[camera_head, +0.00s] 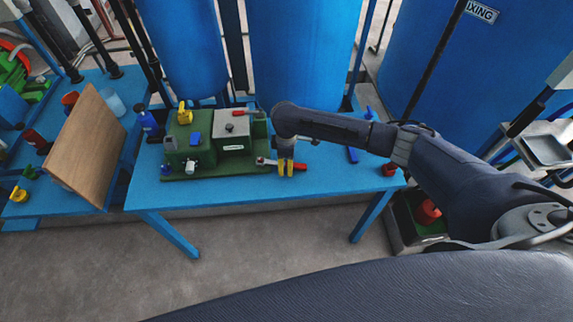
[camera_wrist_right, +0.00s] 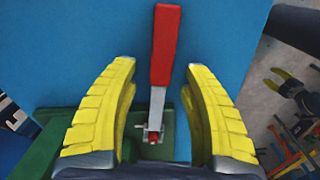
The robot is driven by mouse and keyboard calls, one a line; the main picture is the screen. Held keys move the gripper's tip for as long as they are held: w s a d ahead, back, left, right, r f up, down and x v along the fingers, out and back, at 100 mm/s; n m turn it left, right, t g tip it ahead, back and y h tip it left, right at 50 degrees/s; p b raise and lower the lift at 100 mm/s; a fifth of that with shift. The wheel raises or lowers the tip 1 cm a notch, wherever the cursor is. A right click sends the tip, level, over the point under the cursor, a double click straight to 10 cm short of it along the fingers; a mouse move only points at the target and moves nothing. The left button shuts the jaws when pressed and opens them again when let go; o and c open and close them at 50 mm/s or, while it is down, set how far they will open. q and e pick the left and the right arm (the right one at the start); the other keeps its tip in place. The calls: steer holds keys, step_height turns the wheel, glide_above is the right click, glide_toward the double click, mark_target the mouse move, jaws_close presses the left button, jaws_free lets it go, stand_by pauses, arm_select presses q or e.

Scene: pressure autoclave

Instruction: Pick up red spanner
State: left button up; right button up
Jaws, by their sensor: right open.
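A long tool with a red handle (camera_wrist_right: 165,45) and a grey metal shank lies between my right gripper's fingers in the right wrist view. Its far end meets a small red-tipped fitting over a green base. In the head view its red handle (camera_head: 300,167) shows beside the fingers at the front right of the green machine. I cannot tell whether it is loose or fixed there. My right gripper (camera_head: 285,170) points down with yellow fingers apart, one on each side of the tool, not closed on it. My left gripper (camera_wrist_right: 276,79) shows small in the wrist view, fingers apart.
The green machine (camera_head: 205,174) stands on a blue table (camera_head: 330,179). Another red-handled piece (camera_head: 240,113) lies on its top. A wooden board (camera_head: 85,145) leans at left, near a blue bottle (camera_head: 147,122). Blue tanks (camera_head: 305,45) stand behind. The table's right front is mostly clear.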

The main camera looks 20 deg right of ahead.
steer(key=shift+f, duration=0.25)
steer(key=shift+c, duration=0.5)
jaws_close()
